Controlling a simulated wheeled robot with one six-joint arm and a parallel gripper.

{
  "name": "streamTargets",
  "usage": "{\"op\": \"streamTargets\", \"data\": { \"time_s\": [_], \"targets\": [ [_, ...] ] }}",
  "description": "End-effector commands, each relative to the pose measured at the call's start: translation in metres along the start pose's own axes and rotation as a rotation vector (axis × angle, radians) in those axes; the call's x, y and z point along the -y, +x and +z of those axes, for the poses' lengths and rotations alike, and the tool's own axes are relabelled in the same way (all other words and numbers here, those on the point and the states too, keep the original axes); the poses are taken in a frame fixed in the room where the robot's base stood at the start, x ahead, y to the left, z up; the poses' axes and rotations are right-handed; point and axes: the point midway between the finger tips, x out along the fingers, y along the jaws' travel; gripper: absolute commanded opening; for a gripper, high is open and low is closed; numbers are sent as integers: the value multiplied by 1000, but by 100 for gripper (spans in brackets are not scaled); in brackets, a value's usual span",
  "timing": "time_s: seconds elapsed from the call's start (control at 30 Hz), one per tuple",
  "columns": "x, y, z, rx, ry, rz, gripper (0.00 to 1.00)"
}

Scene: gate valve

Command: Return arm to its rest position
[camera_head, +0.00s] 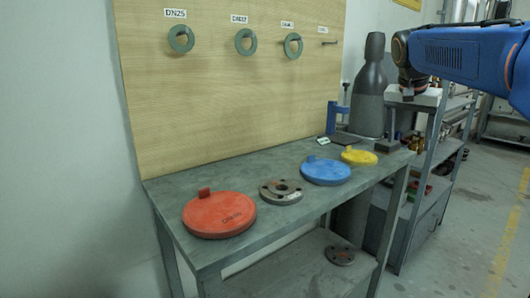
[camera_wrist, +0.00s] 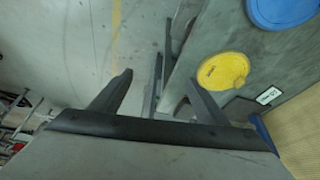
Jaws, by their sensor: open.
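My arm (camera_head: 460,52) is blue and reaches in from the upper right in the head view, over the shelf unit. The blue disc (camera_wrist: 283,8) is at the top right of that view.
The workbench (camera_head: 165,205) carries a red disc (camera_head: 219,215), a grey flange (camera_head: 281,192), a blue disc (camera_head: 326,172) and a yellow disc (camera_head: 359,157). Rings hang on the wooden board (camera_head: 215,105). A grey cylinder (camera_head: 370,95) stands behind. A shelf unit (camera_head: 425,190) is at right, with open floor beyond.

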Motion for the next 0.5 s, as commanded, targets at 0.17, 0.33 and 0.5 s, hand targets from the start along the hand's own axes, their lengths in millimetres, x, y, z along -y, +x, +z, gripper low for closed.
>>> {"op": "streamTargets", "data": {
  "time_s": [0.17, 0.33, 0.5],
  "targets": [
    [-12, 1, 38, 4, -76, -30, 69],
    [-30, 9, 94, 8, -188, -76, 69],
    [-51, 24, 155, 9, -305, -125, 69]
  ]
}}
